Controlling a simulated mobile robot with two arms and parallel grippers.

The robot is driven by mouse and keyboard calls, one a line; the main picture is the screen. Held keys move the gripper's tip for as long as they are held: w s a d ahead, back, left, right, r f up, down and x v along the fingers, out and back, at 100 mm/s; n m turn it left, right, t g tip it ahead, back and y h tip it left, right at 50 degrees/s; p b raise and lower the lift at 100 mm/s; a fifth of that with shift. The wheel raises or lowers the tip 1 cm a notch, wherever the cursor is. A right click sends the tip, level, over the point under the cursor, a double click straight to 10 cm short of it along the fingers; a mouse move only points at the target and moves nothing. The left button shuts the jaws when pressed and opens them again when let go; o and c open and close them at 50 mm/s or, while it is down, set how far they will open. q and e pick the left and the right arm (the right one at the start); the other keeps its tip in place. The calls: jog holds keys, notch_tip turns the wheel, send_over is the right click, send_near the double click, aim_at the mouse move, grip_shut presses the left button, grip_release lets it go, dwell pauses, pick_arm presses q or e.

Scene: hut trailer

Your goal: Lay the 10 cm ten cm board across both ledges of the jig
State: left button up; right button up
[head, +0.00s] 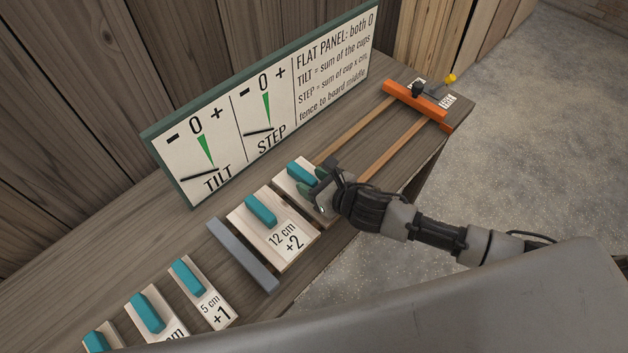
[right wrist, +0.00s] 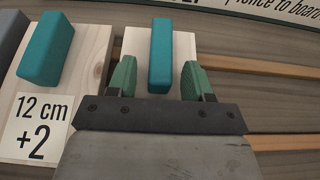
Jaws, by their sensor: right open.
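A pale board with a teal handle (right wrist: 160,55) lies at the near end of the jig's two thin wooden ledges (head: 398,149). Its label is hidden by my right gripper, so I cannot read whether it is the 10 cm one. My right gripper (head: 318,190) is open, with its green fingers on either side of that handle; gaps show in the right wrist view (right wrist: 160,82). The 12 cm +2 board (head: 272,228) lies just left of it, beside the grey bar (head: 243,256). My left gripper is not in view.
Left of the grey bar lie the 5 cm +1 board (head: 212,309) and other teal-handled boards, partly cut off. An orange clamp bar (head: 415,101) crosses the ledges' far end. A sign (head: 265,100) with TILT and STEP dials stands behind. The ledges between clamp and boards are bare.

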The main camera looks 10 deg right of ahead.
jog(key=shift+r, duration=0.1)
jog(key=b+v, duration=0.2)
jog(key=v, duration=1)
dwell(0.9)
